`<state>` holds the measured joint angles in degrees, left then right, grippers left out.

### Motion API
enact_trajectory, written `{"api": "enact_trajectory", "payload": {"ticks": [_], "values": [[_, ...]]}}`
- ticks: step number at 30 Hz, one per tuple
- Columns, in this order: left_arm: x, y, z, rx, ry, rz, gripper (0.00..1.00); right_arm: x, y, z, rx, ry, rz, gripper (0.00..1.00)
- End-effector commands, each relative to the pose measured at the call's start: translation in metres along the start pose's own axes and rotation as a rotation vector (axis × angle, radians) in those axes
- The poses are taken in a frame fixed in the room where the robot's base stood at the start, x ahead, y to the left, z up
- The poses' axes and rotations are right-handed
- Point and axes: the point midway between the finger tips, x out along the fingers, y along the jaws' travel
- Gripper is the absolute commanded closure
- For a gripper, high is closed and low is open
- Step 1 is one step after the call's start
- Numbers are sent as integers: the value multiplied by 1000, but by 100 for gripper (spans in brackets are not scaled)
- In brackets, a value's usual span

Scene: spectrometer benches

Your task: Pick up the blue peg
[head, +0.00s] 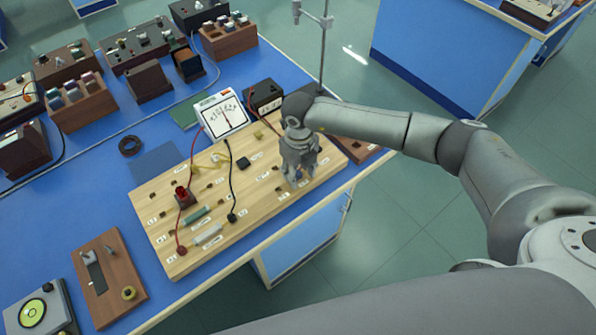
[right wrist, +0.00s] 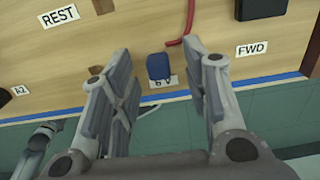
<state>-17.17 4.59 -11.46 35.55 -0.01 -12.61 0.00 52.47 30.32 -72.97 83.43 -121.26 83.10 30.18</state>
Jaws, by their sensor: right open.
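The blue peg (right wrist: 158,66) stands on the wooden board (right wrist: 120,40) near its blue-edged side, over a small label that it partly covers. My right gripper (right wrist: 156,48) is open, with one finger on each side of the peg and a gap to both. In the head view my right gripper (head: 299,173) points down over the right part of the wooden board (head: 160,235). There the peg is mostly hidden by the fingers.
A red lead (right wrist: 188,22) and a black block (right wrist: 260,8) lie near the peg. On the board are a black lead (head: 234,180) and a red socket piece (head: 183,196). A white meter (head: 222,114) and a metal stand (head: 323,50) are behind.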

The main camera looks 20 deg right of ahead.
Motion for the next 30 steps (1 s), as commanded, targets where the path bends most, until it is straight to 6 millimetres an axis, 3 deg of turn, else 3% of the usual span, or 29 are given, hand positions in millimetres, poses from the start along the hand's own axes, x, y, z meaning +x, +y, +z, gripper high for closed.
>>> {"api": "enact_trajectory", "payload": {"ticks": [7,17,30], "values": [[0,0,0,0,0,0,60,3,0,0,0,-2,1,57],[0,0,0,0,-1,0,60,2,0,0,0,-2,0,98],[2,0,1,0,-1,0,60,-5,0,1,0,-3,0,99]]}}
